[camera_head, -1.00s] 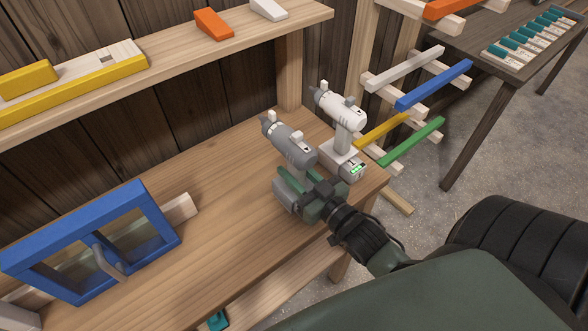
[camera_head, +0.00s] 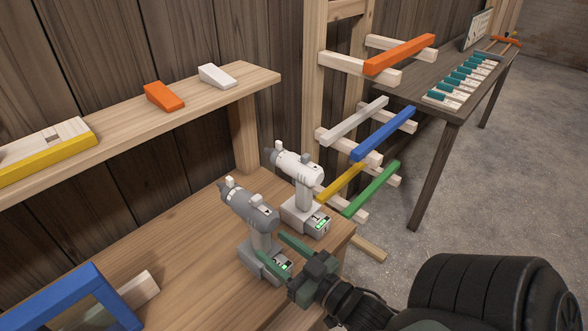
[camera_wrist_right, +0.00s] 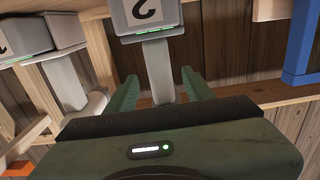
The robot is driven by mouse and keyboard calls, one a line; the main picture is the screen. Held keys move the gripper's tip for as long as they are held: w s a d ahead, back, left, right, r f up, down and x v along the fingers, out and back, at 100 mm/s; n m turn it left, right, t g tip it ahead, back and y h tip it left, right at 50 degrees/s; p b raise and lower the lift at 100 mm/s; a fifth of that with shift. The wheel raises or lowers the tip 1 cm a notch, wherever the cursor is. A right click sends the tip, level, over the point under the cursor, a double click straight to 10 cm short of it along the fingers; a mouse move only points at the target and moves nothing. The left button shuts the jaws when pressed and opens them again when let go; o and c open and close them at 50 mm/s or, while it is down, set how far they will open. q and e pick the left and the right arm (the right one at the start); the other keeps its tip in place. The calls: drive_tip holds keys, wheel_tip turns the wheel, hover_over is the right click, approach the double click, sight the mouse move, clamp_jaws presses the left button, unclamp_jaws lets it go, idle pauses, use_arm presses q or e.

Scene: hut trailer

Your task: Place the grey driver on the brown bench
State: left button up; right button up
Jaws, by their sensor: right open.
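The grey driver (camera_head: 250,207) stands upright on the light wooden workbench (camera_head: 185,255), on its block-shaped base. My right gripper (camera_head: 282,258) is open at the driver's near right side, low by its handle and base. In the right wrist view the grey driver's handle (camera_wrist_right: 157,68) shows between the two green fingers, with gaps on both sides. A dark brown bench (camera_head: 440,104) stands at the back right. My left gripper is not in view.
A white driver (camera_head: 298,165) stands close behind and right of the grey one. A rack with coloured bars (camera_head: 385,134) stands between workbench and dark bench. Several teal-and-white items (camera_head: 462,80) lie on the dark bench.

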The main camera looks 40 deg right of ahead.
drive_tip(key=s, duration=0.3)
drive_tip(key=s+b, duration=0.1)
drive_tip(key=s, duration=0.1)
drive_tip(key=shift+s+d, duration=0.25)
drive_tip(key=shift+s, duration=0.1)
